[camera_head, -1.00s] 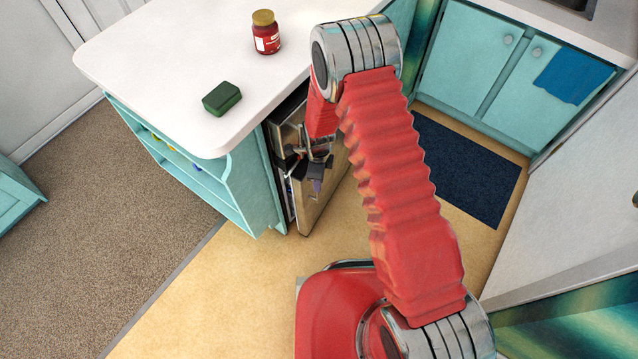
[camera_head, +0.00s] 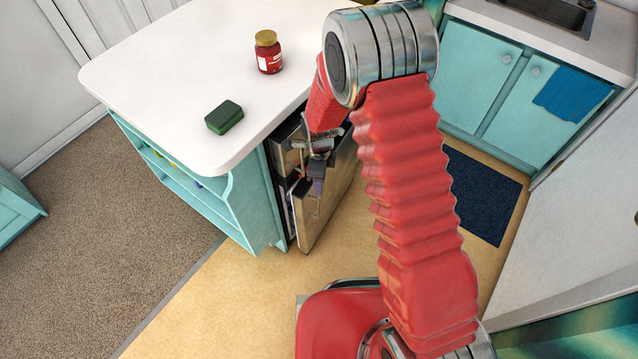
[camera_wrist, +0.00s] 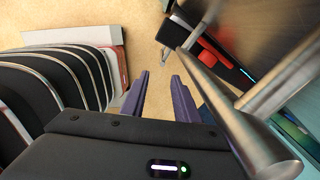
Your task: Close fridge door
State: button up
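The fridge door (camera_head: 330,200) is a steel panel under the white counter in the head view. My gripper (camera_head: 318,180) is in front of the door's upper left part, with my red arm hiding some of the door. In the wrist view my gripper's two purple fingers (camera_wrist: 160,78) are apart with nothing between them. A metal bar handle (camera_wrist: 235,120) runs just right of the fingers, outside them. Contact with the door cannot be told.
The white counter (camera_head: 160,85) carries a green block (camera_head: 224,117) and a red jar (camera_head: 268,52). Teal open shelves (camera_head: 190,180) stand left of the fridge. A dark blue mat (camera_head: 485,195) lies at right. Tan floor (camera_head: 220,310) in front is clear.

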jog(key=shift+r, duration=0.25)
jog(key=c, duration=0.3)
jog(key=d+r+n, duration=0.1)
jog(key=r, duration=0.3)
jog(key=d+r+n, duration=0.1)
jog(key=r+n, duration=0.1)
jog(key=r, duration=0.3)
jog(key=d+r+n+t, duration=0.1)
jog(key=r, duration=0.4)
jog(key=shift+d, duration=0.35)
grip_shut()
jog(key=s+d+r+n+t, duration=0.1)
jog(key=s+d+r+n, duration=0.25)
jog(key=r, duration=0.35)
jog(key=s+d+r+n+t, duration=0.1)
jog(key=s+d+r+n, duration=0.2)
jog(key=r, duration=0.4)
jog(key=s+d+r+n+t, duration=0.1)
jog(key=s+d+r+n, duration=0.15)
jog(key=s+r, duration=0.35)
jog(key=s+d+r+n+t, duration=0.1)
jog(key=s+d+r+n, duration=0.2)
jog(key=s, duration=0.6)
jog(key=shift+s+r+n+t, duration=0.3)
jog(key=shift+r+n, duration=1)
jog(key=shift+n, duration=0.6)
